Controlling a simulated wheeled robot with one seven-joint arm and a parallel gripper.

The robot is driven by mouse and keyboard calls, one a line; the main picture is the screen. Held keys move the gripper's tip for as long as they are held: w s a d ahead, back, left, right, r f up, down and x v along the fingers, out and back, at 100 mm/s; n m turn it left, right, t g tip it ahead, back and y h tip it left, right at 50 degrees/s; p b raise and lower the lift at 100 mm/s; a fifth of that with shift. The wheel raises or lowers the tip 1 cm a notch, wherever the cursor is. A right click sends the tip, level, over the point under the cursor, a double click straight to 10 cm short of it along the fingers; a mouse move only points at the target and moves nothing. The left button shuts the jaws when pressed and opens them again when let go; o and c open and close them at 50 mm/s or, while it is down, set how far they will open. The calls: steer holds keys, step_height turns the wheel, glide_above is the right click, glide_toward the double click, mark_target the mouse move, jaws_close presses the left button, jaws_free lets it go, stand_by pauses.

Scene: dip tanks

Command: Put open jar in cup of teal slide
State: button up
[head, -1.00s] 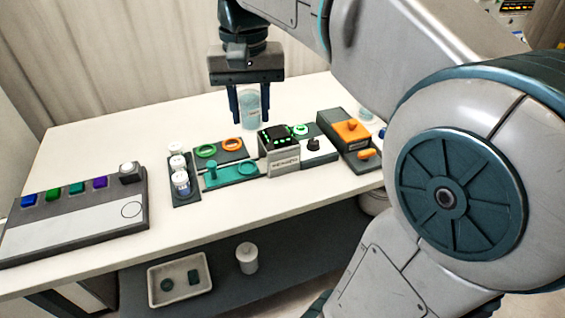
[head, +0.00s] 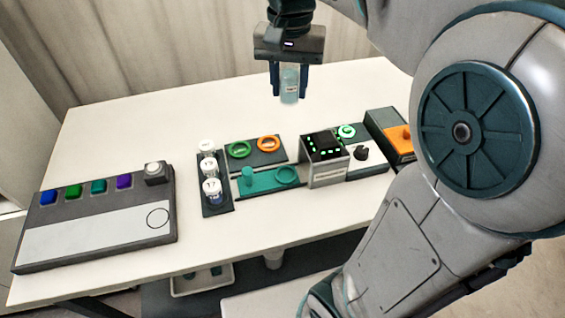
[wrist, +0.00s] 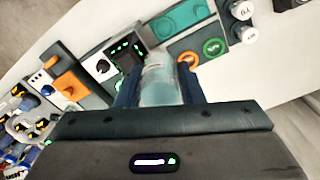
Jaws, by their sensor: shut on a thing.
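My gripper (head: 289,88) is shut on a clear jar (head: 290,96) with pale blue contents and holds it upright above the back of the table. The held jar also shows between the fingers in the wrist view (wrist: 160,85). The teal slide (head: 262,182) lies on the table, nearer the front than the jar, with an upright knob at its left end and a round ring-shaped cup (head: 286,174) at its right. The jar is apart from the cup. In the wrist view the teal slide (wrist: 180,20) is at the top, beyond the jar.
A rack (head: 213,196) with several white-capped jars stands left of the slide. A plate with green (head: 239,149) and orange (head: 268,144) rings lies behind it. A display box (head: 325,160) stands close on its right. A button panel (head: 98,215) lies far left.

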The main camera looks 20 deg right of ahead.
steer(key=f+m+p, duration=0.2)
steer(key=f, duration=0.5)
steer(key=w+f+m+p, duration=0.1)
steer(key=f+m+p, duration=0.1)
steer(key=f, duration=0.5)
steer(key=w+f+m+p, duration=0.1)
steer(key=f+m+p, duration=0.1)
steer(key=f, duration=0.5)
steer(key=shift+w+d+f+m+p, duration=0.15)
steer(key=shift+f+m+p, duration=0.2)
steer(key=shift+m, duration=0.45)
steer(key=shift+f, duration=2.4)
steer(key=shift+f, duration=0.15)
steer(key=o, duration=0.7)
steer(key=shift+c, duration=0.2)
steer(key=o, duration=0.4)
